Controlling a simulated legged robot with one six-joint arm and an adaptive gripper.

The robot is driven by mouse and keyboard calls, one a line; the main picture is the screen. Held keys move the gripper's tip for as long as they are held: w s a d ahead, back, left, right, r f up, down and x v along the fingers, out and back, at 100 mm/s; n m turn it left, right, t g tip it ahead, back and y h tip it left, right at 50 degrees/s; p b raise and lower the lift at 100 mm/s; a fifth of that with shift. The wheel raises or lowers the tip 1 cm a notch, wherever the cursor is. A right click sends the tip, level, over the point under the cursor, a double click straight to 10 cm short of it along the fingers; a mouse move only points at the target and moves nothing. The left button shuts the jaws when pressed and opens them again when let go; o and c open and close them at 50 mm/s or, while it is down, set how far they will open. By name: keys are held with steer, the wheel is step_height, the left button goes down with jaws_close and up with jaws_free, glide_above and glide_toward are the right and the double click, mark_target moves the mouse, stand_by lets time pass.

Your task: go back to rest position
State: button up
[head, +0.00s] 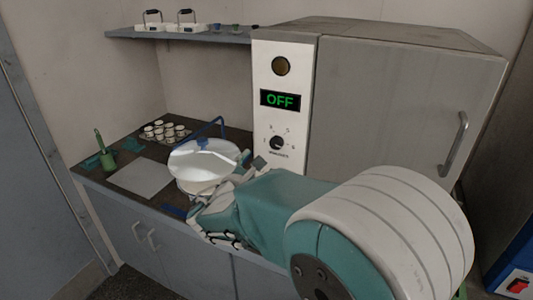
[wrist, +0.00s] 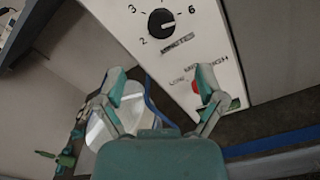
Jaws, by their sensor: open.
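My gripper (wrist: 160,88) is open and empty in the wrist view, its two fingers spread in front of the white control panel (wrist: 208,55). A black dial (wrist: 161,23) marked MINUTES lies beyond the fingertips, and a red control (wrist: 197,87) shows by the right finger. In the head view my gripper (head: 246,163) is partly hidden by its own arm, close to the round sieve shaker (head: 205,160) with its pale lid and blue clamp. I cannot tell whether they touch. The panel's display (head: 280,100) reads OFF in green.
The big grey cabinet (head: 400,110) with a handle stands at the right. On the counter are a flat grey plate (head: 141,178), several small white cups (head: 165,131) and a green brush-like object (head: 101,141). A shelf (head: 180,35) with white trays hangs above.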

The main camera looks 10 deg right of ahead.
steer(key=shift+v, duration=1.05)
steer(key=s+d+f+m+g+y, duration=0.1)
steer(key=s+d+f+m+g, duration=0.1)
steer(key=s+d+m+g, duration=1)
steer(key=s+a+m+t+y, duration=0.1)
steer(key=s+a+m+y, duration=0.1)
steer(key=s+m+y, duration=0.2)
steer(key=s+a+f+m+t+y, duration=0.1)
steer(key=s+m+y, duration=0.4)
steer(key=s, duration=0.5)
steer(key=shift+s+a+f+m+t+y, duration=0.35)
steer(key=shift+a+m+t, duration=0.15)
steer(key=shift+a+m, duration=0.3)
